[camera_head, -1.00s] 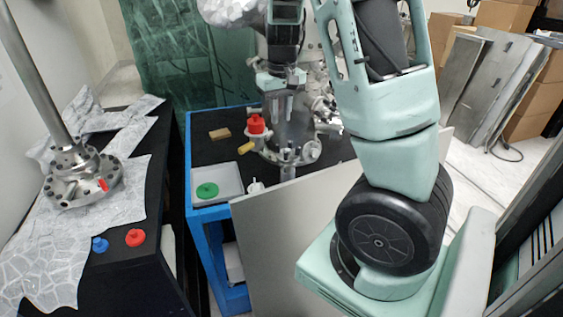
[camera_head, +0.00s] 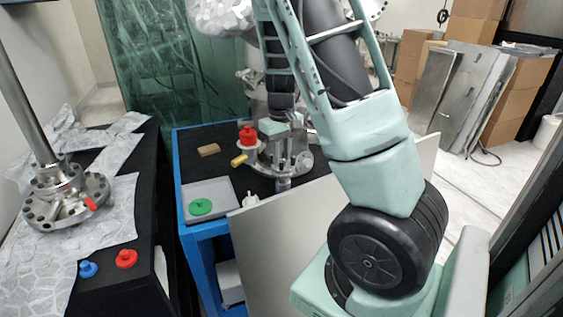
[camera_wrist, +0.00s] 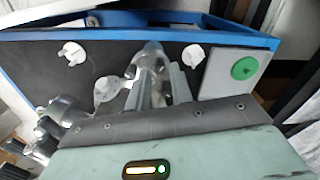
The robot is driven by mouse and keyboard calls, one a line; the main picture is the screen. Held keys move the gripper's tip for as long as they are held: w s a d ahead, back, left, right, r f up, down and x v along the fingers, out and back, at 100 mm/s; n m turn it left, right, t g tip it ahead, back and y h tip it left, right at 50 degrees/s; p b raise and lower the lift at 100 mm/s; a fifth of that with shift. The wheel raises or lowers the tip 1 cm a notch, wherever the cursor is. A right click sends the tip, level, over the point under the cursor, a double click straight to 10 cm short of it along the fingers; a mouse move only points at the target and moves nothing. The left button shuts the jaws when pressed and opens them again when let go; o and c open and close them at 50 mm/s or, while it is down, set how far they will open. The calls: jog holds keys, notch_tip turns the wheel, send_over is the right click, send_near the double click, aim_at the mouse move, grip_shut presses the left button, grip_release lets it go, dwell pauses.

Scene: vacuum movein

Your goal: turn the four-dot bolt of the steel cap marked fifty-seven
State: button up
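My gripper (camera_head: 283,158) points down over a steel flanged fitting (camera_head: 301,163) on the black tabletop. In the wrist view its fingers (camera_wrist: 160,92) are apart, with bright steel (camera_wrist: 151,55) behind and between them. I cannot tell whether they touch it. No marking fifty-seven or four-dot bolt is legible; the gripper hides part of the fitting. A red-capped steel part (camera_head: 247,137) stands just left of the gripper in the head view.
A grey tray (camera_head: 222,189) with a green knob (camera_head: 201,206), a yellow cylinder (camera_head: 239,160) and a wooden block (camera_head: 208,150) lie left of the gripper. A steel flange with a post (camera_head: 66,195) stands on the left bench. A pale panel (camera_head: 290,235) fronts the blue-framed table.

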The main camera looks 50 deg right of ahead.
aim_at(281, 165)
jog(key=shift+f, duration=1.3)
grip_shut()
